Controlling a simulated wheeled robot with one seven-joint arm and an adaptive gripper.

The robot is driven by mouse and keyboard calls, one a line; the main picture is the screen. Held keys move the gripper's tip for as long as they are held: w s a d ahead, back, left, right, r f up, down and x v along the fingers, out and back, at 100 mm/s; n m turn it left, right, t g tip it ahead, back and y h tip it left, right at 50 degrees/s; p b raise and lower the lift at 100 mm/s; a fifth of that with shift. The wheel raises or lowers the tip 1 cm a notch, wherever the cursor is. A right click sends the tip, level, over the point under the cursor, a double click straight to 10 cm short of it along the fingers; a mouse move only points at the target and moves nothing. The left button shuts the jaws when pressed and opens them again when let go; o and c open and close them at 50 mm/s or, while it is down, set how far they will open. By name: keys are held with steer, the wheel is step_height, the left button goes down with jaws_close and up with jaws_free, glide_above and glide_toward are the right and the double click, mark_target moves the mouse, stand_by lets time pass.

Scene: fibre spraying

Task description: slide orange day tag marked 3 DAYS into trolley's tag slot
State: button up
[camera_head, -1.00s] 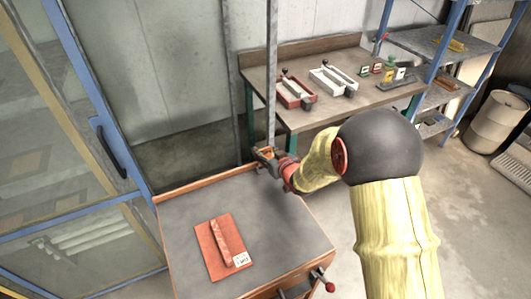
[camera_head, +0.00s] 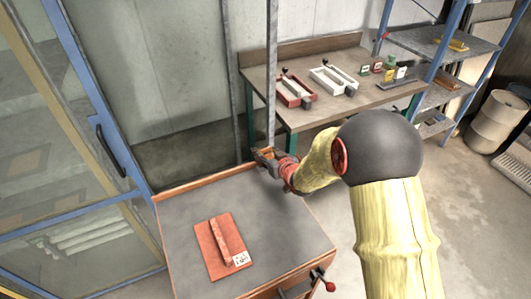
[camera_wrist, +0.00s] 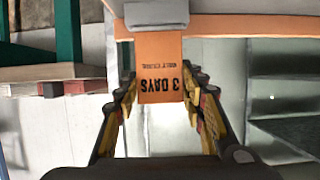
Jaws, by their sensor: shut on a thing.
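The orange day tag (camera_wrist: 160,75) reads "3 DAYS", upside down in the wrist view. My gripper (camera_wrist: 160,92) is shut on it, with one finger along each side edge. The tag's far end meets a grey piece (camera_wrist: 180,14), which looks like the tag slot, on the trolley's orange edge (camera_wrist: 255,25). I cannot tell how deep the tag sits in it. In the head view my gripper (camera_head: 267,157) is at the back edge of the trolley (camera_head: 185,215), and the tag is a small orange patch there.
A red-brown plate with a bar and a white label (camera_head: 215,258) lies on the trolley top. Behind stands a workbench (camera_head: 298,60) with a red mould, a white mould, small tags and bottles. A blue-framed cabinet (camera_head: 85,100) is at left, a shelf rack at right.

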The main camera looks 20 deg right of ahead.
steer(key=shift+f+b, duration=1.05)
steer(key=shift+f, duration=0.3)
steer(key=o, duration=1.2)
steer(key=v, duration=1.2)
